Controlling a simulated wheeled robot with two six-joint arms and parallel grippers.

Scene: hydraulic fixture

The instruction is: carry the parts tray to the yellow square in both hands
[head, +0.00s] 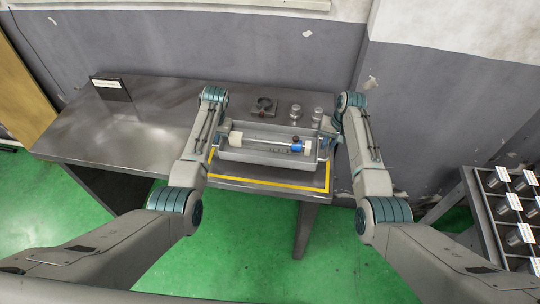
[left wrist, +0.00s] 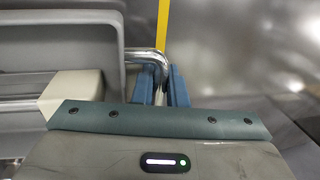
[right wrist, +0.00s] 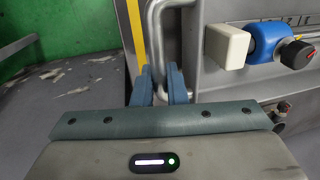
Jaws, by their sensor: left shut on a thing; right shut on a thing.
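The grey parts tray (head: 262,158) is at the right part of the steel table, over the yellow square (head: 275,184). The square's yellow line shows in front of the tray and at its sides. Inside lies a rod with a blue part (head: 297,145) and white blocks. My left gripper (left wrist: 160,88) is shut on the tray's left metal handle (left wrist: 148,54). My right gripper (right wrist: 160,88) is shut on the right handle (right wrist: 154,28). The tray looks level. I cannot tell whether its underside touches the table. In the head view my arms partly hide both handles.
Behind the tray stand a dark block with a ring (head: 264,106) and two metal cylinders (head: 295,112). A small sign (head: 110,86) stands at the table's back left. The table's left part (head: 130,130) is clear. A rack (head: 495,215) of metal cups is at the right.

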